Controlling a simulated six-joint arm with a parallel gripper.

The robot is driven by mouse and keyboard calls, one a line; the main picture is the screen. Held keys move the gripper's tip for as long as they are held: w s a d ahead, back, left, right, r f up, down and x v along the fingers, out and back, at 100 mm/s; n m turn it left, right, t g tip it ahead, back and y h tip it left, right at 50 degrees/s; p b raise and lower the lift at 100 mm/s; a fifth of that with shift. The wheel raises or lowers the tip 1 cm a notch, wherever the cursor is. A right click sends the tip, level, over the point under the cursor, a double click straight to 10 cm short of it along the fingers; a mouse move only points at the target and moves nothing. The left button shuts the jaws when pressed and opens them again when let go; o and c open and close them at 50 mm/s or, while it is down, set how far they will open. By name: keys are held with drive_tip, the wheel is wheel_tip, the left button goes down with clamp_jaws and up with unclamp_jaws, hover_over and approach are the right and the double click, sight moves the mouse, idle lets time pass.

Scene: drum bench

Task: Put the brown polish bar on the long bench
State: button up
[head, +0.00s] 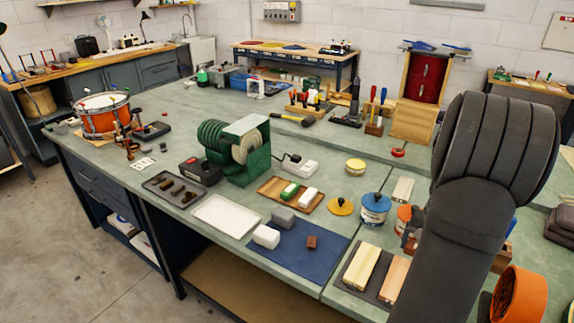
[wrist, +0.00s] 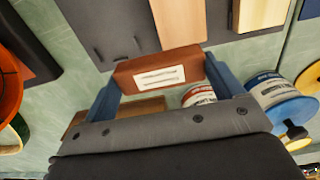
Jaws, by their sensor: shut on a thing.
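My gripper (wrist: 160,85) is shut on a brown bar (wrist: 158,70) with a white label, gripped between its blue fingers in the wrist view. I take this to be the brown polish bar. It is over the green-topped bench near a dark mat; its height above the top is hard to judge. The green-topped long bench (head: 185,228) fills the middle of the head view. There my arm covers most of the gripper and bar. A smaller brown block (head: 312,242) lies on the blue mat (head: 290,259).
Two wooden blocks (head: 362,268) lie on a dark mat. A blue-labelled can (head: 375,208) and an orange-red one (head: 403,215) stand close to my gripper. A white tray (head: 227,215) and green machine (head: 240,150) stand further left.

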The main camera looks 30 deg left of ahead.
wheel_tip(320, 180, up, 10)
drive_tip(key=w+a+r, duration=0.1)
drive_tip(key=w+a, duration=0.5)
drive_tip(key=a, duration=0.6)
hover_over(250, 199)
drive_tip(key=d, duration=0.1)
wheel_tip(250, 199, down, 12)
drive_tip(key=shift+w, duration=0.15)
drive_tip(key=shift+a+f, duration=0.25)
drive_tip(key=shift+a, duration=0.1)
drive_tip(key=shift+f, duration=1.95)
drive_tip(key=shift+f, duration=0.15)
